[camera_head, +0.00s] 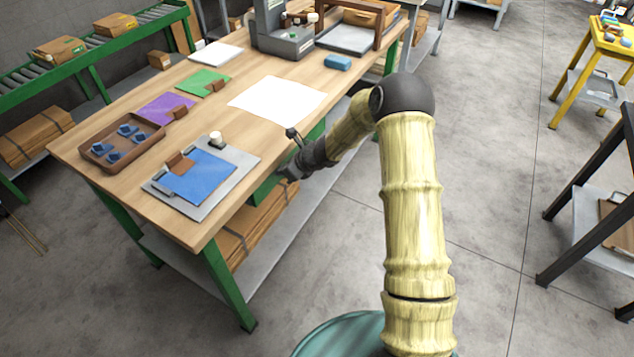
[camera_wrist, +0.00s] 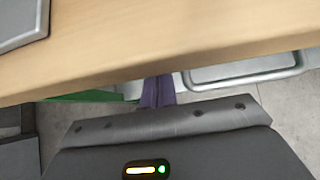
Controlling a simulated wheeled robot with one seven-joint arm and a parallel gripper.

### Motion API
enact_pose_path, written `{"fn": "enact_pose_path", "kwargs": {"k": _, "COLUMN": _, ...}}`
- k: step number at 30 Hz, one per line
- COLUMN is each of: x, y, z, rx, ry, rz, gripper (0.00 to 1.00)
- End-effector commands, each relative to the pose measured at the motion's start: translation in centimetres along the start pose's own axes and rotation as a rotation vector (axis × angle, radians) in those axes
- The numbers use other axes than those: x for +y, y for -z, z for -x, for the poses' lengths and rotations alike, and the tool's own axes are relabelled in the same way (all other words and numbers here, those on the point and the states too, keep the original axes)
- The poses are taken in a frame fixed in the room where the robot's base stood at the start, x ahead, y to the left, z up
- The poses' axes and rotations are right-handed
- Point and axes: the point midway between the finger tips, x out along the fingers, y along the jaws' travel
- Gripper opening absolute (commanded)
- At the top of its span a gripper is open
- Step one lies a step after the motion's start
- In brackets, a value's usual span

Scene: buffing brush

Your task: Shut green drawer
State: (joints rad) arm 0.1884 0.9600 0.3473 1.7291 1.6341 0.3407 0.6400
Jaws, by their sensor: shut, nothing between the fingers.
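A green panel (camera_head: 265,189) shows under the near long edge of the wooden workbench (camera_head: 215,225), and I take it for the green drawer. A green strip also shows below the bench edge in the wrist view (camera_wrist: 95,96). My gripper (camera_head: 287,172) is beside this edge, close to the green panel, and hides part of it. In the wrist view my gripper's fingers (camera_wrist: 157,92) are together and empty, pointing at the bench edge. I cannot tell whether they touch the drawer or how far it stands out.
On the bench lie a clipboard with a blue sheet (camera_head: 205,175), a brown tray (camera_head: 122,146) with several blue pieces, purple (camera_head: 163,108) and green (camera_head: 203,82) sheets, and white paper (camera_head: 277,100). A grey machine (camera_head: 285,40) stands behind.

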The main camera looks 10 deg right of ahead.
Motion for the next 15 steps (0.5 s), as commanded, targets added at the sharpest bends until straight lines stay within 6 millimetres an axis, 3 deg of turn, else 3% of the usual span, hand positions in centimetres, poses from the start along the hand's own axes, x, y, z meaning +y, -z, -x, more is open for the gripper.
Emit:
{"fn": "enact_pose_path", "kwargs": {"k": 5, "x": -0.5, "y": 2.4, "z": 1.7, "rx": 0.009, "ry": 0.004, "rz": -0.002, "gripper": 0.00}}
{"fn": "enact_pose_path", "kwargs": {"k": 15, "x": -0.6, "y": 2.2, "z": 8.9, "rx": 0.014, "ry": 0.007, "rz": 0.000, "gripper": 0.00}}
